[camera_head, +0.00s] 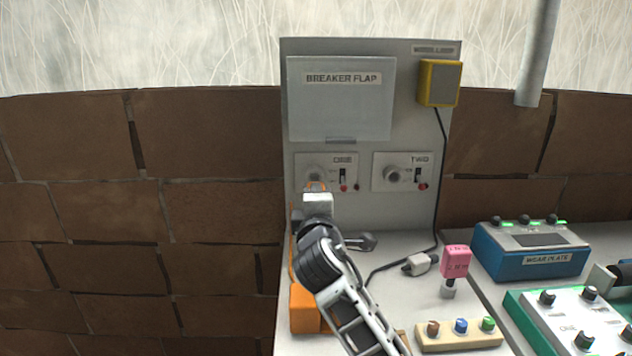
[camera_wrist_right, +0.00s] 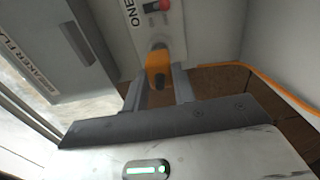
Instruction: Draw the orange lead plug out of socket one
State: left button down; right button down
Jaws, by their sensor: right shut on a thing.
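Socket one (camera_head: 314,173) is a round grey socket on a plate marked ONE on the grey panel. The orange lead plug (camera_wrist_right: 157,58) is between the fingers of my right gripper (camera_wrist_right: 158,84), in front of the ONE plate in the right wrist view. In the head view only a sliver of the plug (camera_head: 316,185) shows above my right gripper (camera_head: 317,192), which is shut on it. The plug is at the socket; I cannot tell how deep it sits. My left gripper is not in view.
The orange lead (camera_head: 291,258) runs down to an orange box (camera_head: 304,309). Socket two (camera_head: 394,174) is empty on the right. The breaker flap (camera_head: 342,110) is above.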

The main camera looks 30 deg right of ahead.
jog(key=shift+s, duration=0.1)
jog(key=v, duration=0.3)
jog(key=shift+p, duration=0.35)
dwell(0.3)
